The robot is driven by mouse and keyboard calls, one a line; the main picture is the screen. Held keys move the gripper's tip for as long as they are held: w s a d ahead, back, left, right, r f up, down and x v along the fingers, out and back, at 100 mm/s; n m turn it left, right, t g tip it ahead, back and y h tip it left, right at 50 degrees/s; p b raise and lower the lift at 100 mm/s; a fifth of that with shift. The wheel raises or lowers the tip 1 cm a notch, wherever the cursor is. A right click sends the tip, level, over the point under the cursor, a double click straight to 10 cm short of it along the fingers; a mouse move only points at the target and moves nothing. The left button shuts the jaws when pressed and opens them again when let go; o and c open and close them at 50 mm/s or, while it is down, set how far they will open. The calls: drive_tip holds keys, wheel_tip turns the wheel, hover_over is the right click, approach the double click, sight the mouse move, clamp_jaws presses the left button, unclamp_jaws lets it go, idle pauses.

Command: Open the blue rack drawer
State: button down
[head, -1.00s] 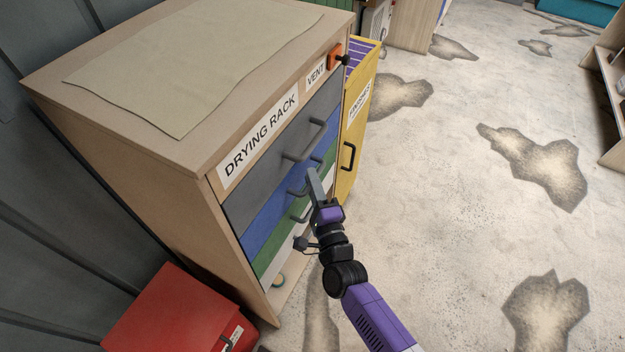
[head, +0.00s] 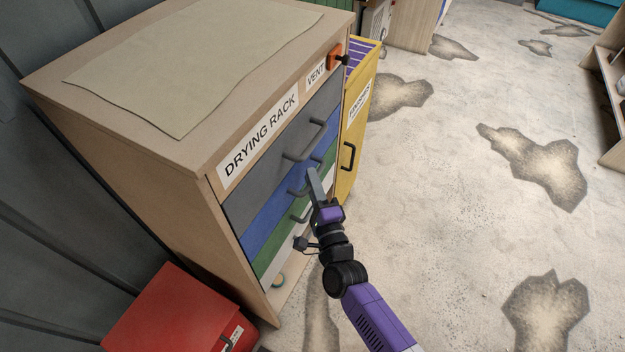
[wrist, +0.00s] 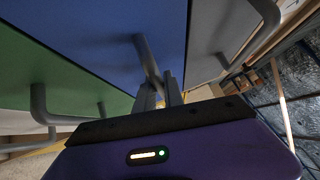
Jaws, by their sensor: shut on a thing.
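The drying rack is a wooden cabinet with stacked coloured drawers. Its blue drawer (head: 265,229) is the second from the top, between a grey drawer (head: 254,181) and a green drawer (head: 277,245). The blue drawer looks flush with its neighbours. In the wrist view the blue front (wrist: 105,35) fills the upper middle, and its grey bar handle (wrist: 146,58) runs down between the fingers. My gripper (wrist: 160,92) is shut on that handle. In the head view my gripper (head: 313,178) hides part of the blue handle (head: 295,192).
A yellow finishes unit (head: 357,125) with a black handle stands at the rack's right side. A red box (head: 175,315) stands on the floor at lower left. An orange vent switch (head: 335,58) is near the rack's top corner. The floor (head: 450,220) to the right is clear.

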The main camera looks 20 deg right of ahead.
drive_tip(key=shift+f, duration=0.1)
idle(0.3)
drive_tip(key=s+d+b, duration=1)
drive_tip(key=s+d, duration=0.4)
drive_tip(key=s, duration=0.4)
drive_tip(key=shift+s+d, duration=0.3)
drive_tip(key=shift+d, duration=0.1)
drive_tip(key=c, duration=1.5)
unclamp_jaws()
drive_tip(key=shift+o, duration=0.2)
drive_tip(key=shift+s+b, duration=0.1)
drive_tip(key=shift+b, duration=0.2)
